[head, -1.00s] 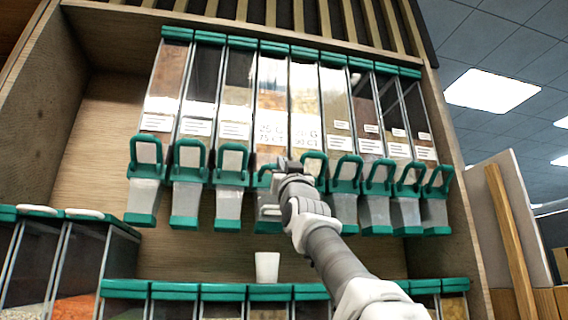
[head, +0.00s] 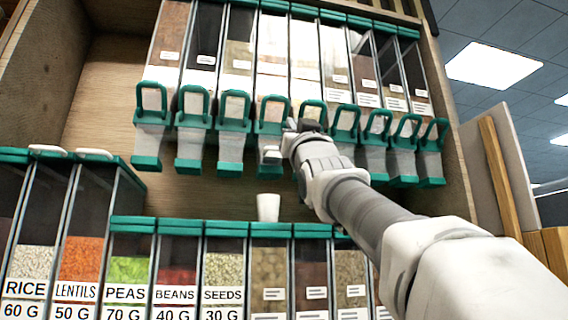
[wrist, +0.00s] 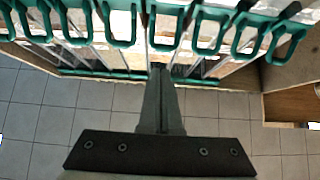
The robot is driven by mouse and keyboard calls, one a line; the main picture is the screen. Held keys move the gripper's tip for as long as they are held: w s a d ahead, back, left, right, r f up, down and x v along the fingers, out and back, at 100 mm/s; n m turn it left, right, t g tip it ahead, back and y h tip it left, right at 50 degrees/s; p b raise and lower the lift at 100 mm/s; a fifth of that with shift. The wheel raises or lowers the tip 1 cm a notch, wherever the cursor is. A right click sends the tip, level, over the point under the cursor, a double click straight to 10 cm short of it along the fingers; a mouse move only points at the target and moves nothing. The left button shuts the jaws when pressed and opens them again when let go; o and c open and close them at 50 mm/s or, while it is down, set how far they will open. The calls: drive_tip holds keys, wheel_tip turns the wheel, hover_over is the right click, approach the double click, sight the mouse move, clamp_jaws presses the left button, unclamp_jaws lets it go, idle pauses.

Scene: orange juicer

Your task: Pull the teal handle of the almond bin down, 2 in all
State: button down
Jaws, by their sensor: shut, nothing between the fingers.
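A row of clear upper bins with teal handles hangs in the shelf; their small labels are not readable, so I cannot confirm which is the almond bin. My gripper (head: 289,126) is at the fourth handle from the left (head: 272,110), just at its right side, with the fifth handle (head: 312,112) partly behind my arm. The fourth handle stands up, level with its neighbours. In the wrist view my shut, empty fingers (wrist: 160,72) point toward a teal handle loop (wrist: 165,28); contact cannot be told. A white cup (head: 268,207) stands below the fourth bin's spout.
Lower bins with teal lids, labelled rice (head: 28,285), lentils (head: 77,285), peas (head: 130,292), beans (head: 175,293) and seeds (head: 222,294), stand below. The shelf's wooden side wall (head: 468,130) is at the right. Neighbouring handles sit close on both sides.

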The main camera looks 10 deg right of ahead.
drive_tip(key=shift+b+v, duration=0.55)
drive_tip(key=shift+v, duration=1.8)
drive_tip(key=shift+r, duration=0.1)
